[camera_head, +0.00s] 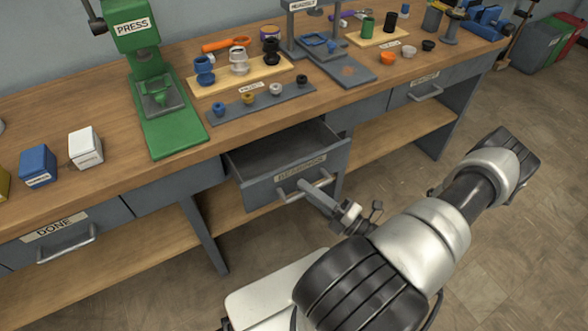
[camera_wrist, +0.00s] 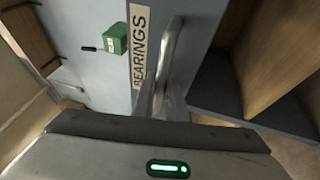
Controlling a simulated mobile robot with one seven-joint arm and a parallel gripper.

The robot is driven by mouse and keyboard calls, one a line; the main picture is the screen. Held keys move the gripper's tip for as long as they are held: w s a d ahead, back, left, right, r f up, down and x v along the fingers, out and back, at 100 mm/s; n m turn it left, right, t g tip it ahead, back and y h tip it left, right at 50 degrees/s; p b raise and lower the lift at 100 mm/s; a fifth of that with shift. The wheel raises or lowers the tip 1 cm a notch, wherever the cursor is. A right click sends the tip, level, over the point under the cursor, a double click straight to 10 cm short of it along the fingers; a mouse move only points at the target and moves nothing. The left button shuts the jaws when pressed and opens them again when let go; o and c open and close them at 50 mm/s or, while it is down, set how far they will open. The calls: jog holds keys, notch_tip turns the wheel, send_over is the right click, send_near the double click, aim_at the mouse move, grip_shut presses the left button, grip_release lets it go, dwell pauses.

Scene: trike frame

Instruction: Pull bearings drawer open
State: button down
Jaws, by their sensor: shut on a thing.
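The bearings drawer (camera_head: 258,188) stands pulled out from the bench in the head view, with its open top showing a bare dark inside. Its BEARINGS label (camera_wrist: 138,48) and grey front also show in the wrist view. The bar handle (camera_head: 318,181) is on the drawer's front; it also shows in the wrist view (camera_wrist: 173,48). My gripper (camera_head: 312,190) is at this handle, shut on it. In the wrist view the fingers (camera_wrist: 160,104) meet the handle's near end; the exact contact is partly hidden.
The DONE drawer (camera_head: 62,236) is closed at left, and another closed drawer (camera_head: 425,90) is at right. The green press (camera_head: 150,90), trays and small parts stand on the bench top. A lower shelf (camera_head: 385,135) runs under the bench. The floor (camera_head: 480,130) in front is clear.

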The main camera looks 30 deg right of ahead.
jog(key=s, duration=0.7)
jog(key=shift+s, duration=0.25)
jog(key=shift+d, duration=0.1)
jog(key=c, duration=1.8)
grip_release()
jog(key=shift+o, duration=0.2)
jog(key=v, duration=1.7)
jog(key=shift+s+b, duration=0.15)
jog(key=shift+b, duration=0.3)
jog(key=shift+d, duration=0.1)
